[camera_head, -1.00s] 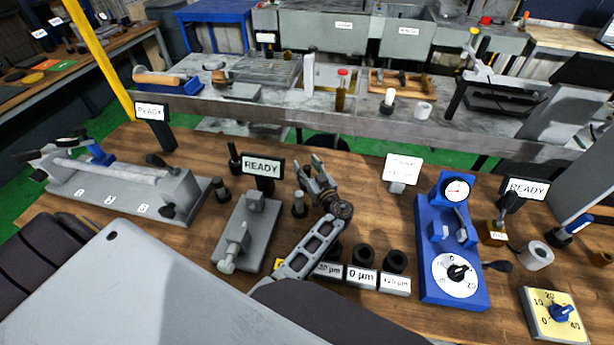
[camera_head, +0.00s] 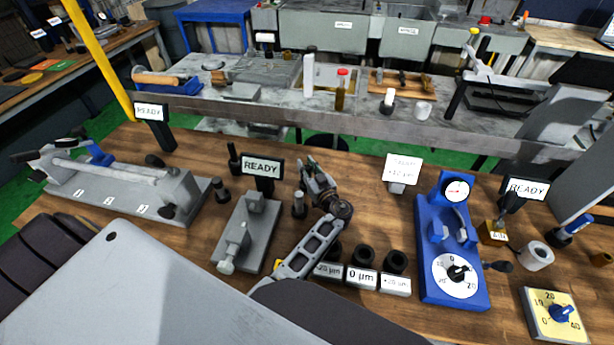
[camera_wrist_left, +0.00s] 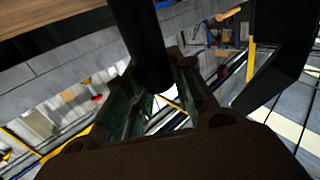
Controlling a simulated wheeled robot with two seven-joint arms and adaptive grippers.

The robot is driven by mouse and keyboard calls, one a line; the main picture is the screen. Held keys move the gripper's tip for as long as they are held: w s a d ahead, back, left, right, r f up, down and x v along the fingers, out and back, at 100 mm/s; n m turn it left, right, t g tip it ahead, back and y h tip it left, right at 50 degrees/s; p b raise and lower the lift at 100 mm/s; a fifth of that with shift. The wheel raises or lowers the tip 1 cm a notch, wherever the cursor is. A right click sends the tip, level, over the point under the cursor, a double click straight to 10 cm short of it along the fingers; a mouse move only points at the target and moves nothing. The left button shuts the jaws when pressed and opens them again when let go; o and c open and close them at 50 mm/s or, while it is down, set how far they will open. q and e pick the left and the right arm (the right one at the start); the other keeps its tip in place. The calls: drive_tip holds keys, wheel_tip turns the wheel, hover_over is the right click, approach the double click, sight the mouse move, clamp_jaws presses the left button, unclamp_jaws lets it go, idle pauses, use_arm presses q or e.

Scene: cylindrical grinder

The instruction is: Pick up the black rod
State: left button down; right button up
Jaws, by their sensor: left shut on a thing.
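The black rod (camera_wrist_left: 147,45) shows in the left wrist view as a thick dark cylinder between my left gripper's fingers (camera_wrist_left: 155,100). It runs up out of the top of that view. In the head view my left gripper (camera_head: 310,170) is over the middle of the wooden bench, shut on the rod. Its fingers point away from me, and the held rod is hard to make out there. A short dark upright post (camera_head: 299,206) stands just left of the gripper. My right gripper is not in view.
A grey fixture (camera_head: 243,240) with a READY sign stands left of the arm. Dark ring-shaped pieces (camera_head: 363,258) sit behind labelled blocks to the right. A blue dial gauge stand (camera_head: 450,245) is farther right. A long grey fixture (camera_head: 120,190) is at left.

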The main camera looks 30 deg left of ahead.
use_arm(q)
drive_tip(key=shift+r, duration=0.15)
wheel_tip(320, 180, up, 10)
drive_tip(key=p, duration=0.3)
idle(0.4)
